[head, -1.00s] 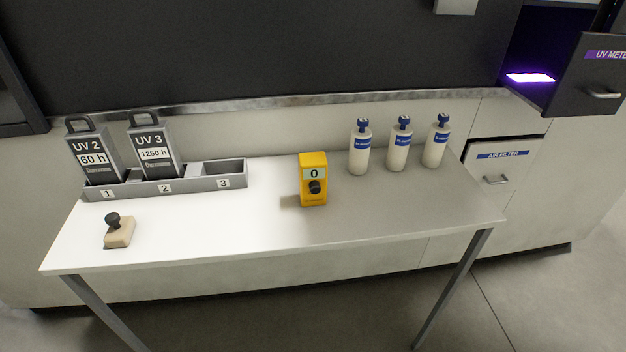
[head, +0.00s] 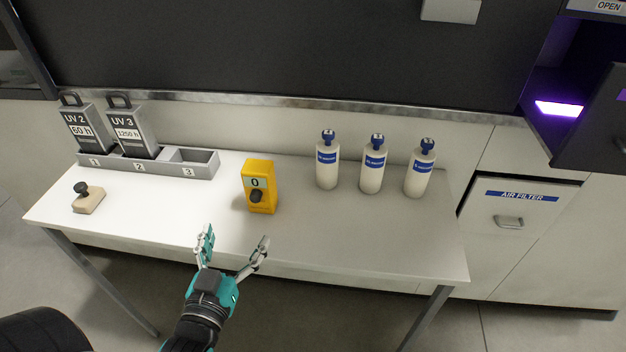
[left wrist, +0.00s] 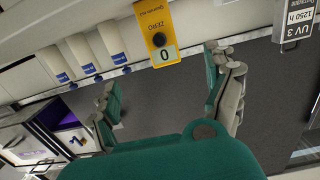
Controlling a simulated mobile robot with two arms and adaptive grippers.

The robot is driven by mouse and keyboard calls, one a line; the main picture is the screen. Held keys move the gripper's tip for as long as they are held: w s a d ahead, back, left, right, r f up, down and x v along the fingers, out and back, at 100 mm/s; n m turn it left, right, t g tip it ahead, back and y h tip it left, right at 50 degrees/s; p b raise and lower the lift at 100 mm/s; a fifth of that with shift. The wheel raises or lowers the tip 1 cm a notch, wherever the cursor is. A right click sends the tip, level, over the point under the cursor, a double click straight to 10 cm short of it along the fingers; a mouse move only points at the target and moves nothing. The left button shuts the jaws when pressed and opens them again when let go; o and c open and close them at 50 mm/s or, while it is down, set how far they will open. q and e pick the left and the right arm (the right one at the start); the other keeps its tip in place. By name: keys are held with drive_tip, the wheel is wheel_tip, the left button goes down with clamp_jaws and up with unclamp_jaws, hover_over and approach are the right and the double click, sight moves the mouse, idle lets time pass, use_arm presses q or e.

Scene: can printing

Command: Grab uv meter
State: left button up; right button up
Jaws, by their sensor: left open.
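The UV meter is a yellow box (head: 259,187) with a display reading 0 and a dark knob. It stands upright near the middle of the white table (head: 330,247). It also shows in the left wrist view (left wrist: 157,32), upside down, beyond and between the fingers. My right gripper is not in view.
A grey rack (head: 180,168) with UV 2 and UV 3 units and an empty slot 3 stands at the left. A stamp (head: 88,200) lies front left. Several white bottles (head: 372,172) stand to the right. The tabletop around the meter is clear.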

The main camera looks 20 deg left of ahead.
use_arm(q)
wheel_tip(320, 180, up, 3)
drive_tip(key=b, duration=0.2)
approach(254, 177)
drive_tip(key=shift+t, duration=0.3)
drive_tip(key=p+x, duration=0.2)
drive_tip(key=x, duration=0.4)
drive_tip(key=shift+w, duration=0.15)
drive_tip(key=shift+x, duration=0.95)
drive_tip(key=x, duration=0.3)
drive_tip(key=p+x, duration=0.1)
drive_tip(key=shift+w+a+f, duration=0.15)
drive_tip(key=shift+w+f, duration=0.05)
drive_tip(key=shift+f, duration=0.05)
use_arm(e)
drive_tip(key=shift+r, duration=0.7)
use_arm(q)
drive_tip(key=shift+s, duration=0.1)
